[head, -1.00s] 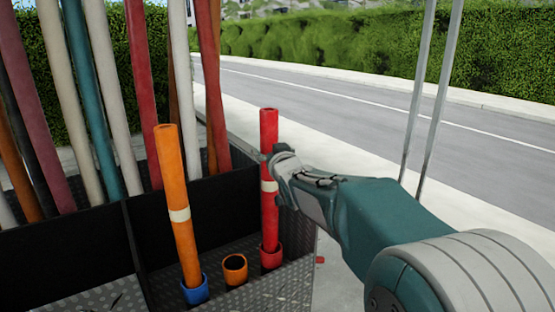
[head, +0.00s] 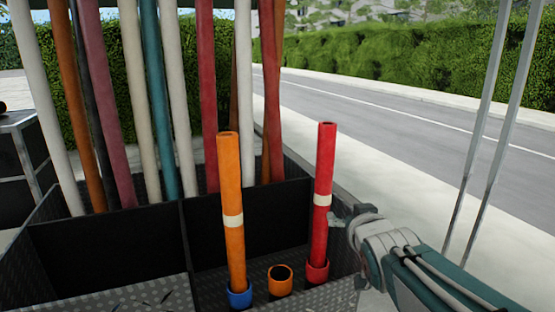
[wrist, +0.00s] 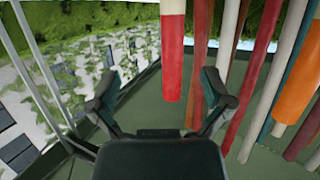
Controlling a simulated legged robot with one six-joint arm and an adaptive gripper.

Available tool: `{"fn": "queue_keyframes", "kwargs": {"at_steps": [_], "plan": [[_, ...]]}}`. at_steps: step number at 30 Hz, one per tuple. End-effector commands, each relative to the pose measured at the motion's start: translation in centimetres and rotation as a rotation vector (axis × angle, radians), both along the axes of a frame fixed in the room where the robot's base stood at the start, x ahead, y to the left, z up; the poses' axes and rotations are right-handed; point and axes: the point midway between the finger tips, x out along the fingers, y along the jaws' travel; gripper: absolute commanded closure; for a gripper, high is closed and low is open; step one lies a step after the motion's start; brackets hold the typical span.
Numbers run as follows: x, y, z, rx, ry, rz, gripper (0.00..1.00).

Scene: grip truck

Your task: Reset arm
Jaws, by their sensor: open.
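A red tube (head: 322,180) with a white band stands upright in a red cup (head: 317,271) on the truck bed. An orange tube (head: 231,190) with a white band stands, slightly tilted, in a blue cup (head: 240,294). An orange cup (head: 280,280) between them is empty. My gripper (head: 342,222) is just right of the red tube's lower half, and its fingertips are hard to make out there. In the wrist view my gripper (wrist: 161,80) is open, with its fingers spread wide and nothing held.
Several long poles (head: 152,90) lean in the black-walled bin (head: 110,245) behind the tubes. Two thin grey rods (head: 487,130) rise at the right. A road (head: 410,115) and hedge (head: 420,65) lie beyond. The space right of the truck bed looks clear.

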Motion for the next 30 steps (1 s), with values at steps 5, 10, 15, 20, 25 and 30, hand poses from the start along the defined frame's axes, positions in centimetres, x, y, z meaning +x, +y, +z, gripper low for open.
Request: {"fn": "queue_keyframes", "kwargs": {"at_steps": [5, 10, 15, 20, 25, 30], "plan": [[-6.9, 0.3, -3.8, 0.002, 0.257, -0.034, 0.0], [-14.1, 1.1, -7.9, 0.014, 0.515, -0.022, 0.0], [-20.0, 2.2, -10.7, 0.028, 0.712, 0.016, 0.0], [-22.1, 2.6, -11.7, 0.033, 0.785, 0.034, 0.0], [-22.1, 2.6, -11.7, 0.032, 0.789, 0.035, 0.0], [-22.1, 2.6, -11.7, 0.033, 0.787, 0.034, 0.0]]}}
